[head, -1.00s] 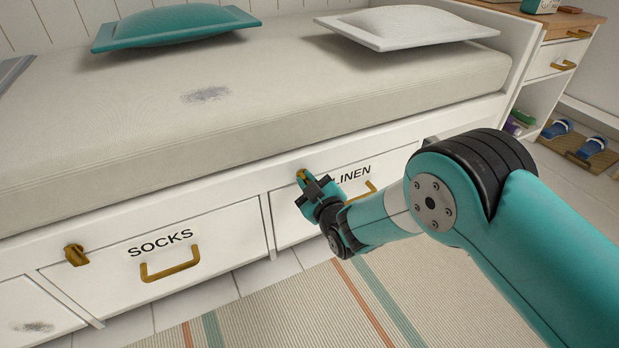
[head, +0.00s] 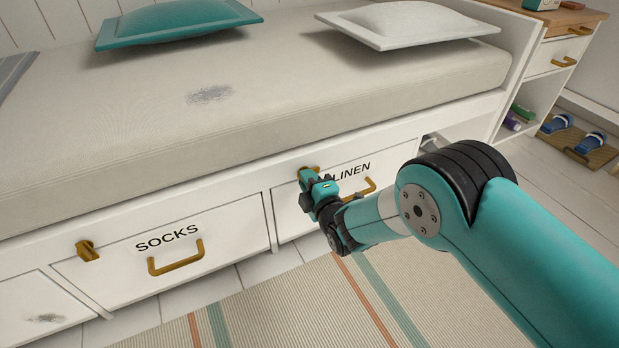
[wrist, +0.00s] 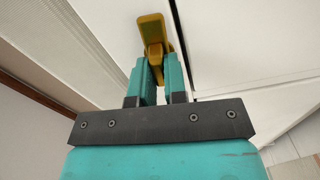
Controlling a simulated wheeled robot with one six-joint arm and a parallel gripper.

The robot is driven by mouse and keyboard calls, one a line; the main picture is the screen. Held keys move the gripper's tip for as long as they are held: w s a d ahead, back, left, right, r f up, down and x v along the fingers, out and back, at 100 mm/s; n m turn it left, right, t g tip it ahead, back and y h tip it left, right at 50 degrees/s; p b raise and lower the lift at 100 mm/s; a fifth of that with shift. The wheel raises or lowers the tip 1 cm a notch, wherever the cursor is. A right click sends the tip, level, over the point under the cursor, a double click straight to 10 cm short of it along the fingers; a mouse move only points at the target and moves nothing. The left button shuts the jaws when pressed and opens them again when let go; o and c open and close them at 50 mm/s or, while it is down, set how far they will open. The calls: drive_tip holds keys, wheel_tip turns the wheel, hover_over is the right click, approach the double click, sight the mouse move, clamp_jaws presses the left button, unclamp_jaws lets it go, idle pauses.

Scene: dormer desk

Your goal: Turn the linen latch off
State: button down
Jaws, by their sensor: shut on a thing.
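The linen latch is a small brass turn piece (head: 309,170) on the white bed frame, above the left part of the drawer marked LINEN (head: 290,215). In the wrist view the latch (wrist: 151,30) shows at the top, its lower part between the fingers. My gripper (wrist: 160,75) is shut on the latch. In the head view my gripper (head: 307,182) reaches the latch from below and in front, and hides part of it. The drawer's brass handle (head: 362,188) is partly hidden behind my arm. The drawer is shut.
The SOCKS drawer (head: 220,262) with its own brass latch (head: 87,250) and handle (head: 176,258) lies to the left. The mattress (head: 260,120) overhangs above. A striped rug (head: 270,310) covers the floor in front.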

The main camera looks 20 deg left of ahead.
drive_tip(key=shift+s+a+n, duration=0.15)
drive_tip(key=shift+a+n, duration=0.15)
drive_tip(key=shift+n, duration=0.7)
drive_tip(key=c, duration=1.2)
unclamp_jaws()
drive_tip(key=shift+o, duration=0.2)
drive_tip(key=shift+r, duration=0.3)
drive_tip(key=f+p+v, duration=0.1)
drive_tip(key=p+v, duration=0.7)
drive_tip(key=v, duration=0.9)
drive_tip(key=shift+d, duration=0.45)
drive_tip(key=shift+r, duration=0.1)
